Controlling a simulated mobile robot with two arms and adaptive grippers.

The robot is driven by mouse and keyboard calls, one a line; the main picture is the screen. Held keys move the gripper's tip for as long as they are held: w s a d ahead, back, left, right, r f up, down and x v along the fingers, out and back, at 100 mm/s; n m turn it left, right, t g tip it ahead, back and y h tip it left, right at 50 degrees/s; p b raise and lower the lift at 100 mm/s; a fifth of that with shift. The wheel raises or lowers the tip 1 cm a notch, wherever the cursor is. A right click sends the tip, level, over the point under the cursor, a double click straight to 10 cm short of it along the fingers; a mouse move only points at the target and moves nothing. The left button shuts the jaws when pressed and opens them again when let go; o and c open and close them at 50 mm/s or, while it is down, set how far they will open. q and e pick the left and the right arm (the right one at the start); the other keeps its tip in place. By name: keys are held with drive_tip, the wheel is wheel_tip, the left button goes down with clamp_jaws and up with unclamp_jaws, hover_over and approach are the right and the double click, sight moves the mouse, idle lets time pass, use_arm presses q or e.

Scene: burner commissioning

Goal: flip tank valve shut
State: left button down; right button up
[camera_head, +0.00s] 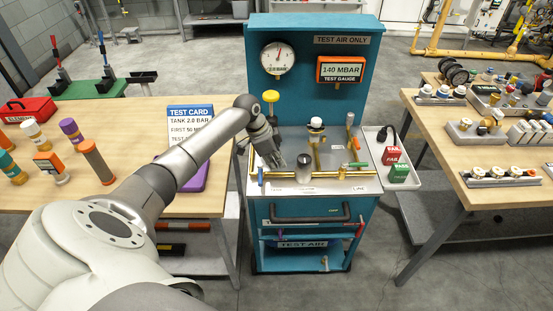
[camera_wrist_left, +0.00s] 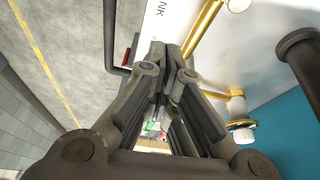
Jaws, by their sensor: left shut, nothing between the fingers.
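The teal test cart (camera_head: 310,207) stands in the middle of the head view, with brass pipework (camera_head: 335,173) along its light top. My left gripper (camera_head: 277,160) is shut and empty, above the left part of that top. A small blue piece (camera_head: 260,177) sits at the pipe's left end, just left of the fingertips. I cannot tell for sure which part is the tank valve; my gripper hides some of that area. In the left wrist view, the shut fingers (camera_wrist_left: 163,85) are beside a brass pipe (camera_wrist_left: 204,28) and a label ending in "NK" (camera_wrist_left: 161,8).
A round gauge (camera_head: 278,58) and a 140 MBAR display (camera_head: 341,69) are on the back panel. A yellow knob (camera_head: 270,96) stands behind my gripper. A green-handled part (camera_head: 358,165) is on the right.

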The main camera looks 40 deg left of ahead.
use_arm(q)
drive_tip(key=b+v, duration=0.1)
drive_tip(key=v, duration=0.5)
drive_tip(key=shift+s+r, duration=0.2)
drive_tip(key=shift+s, duration=0.05)
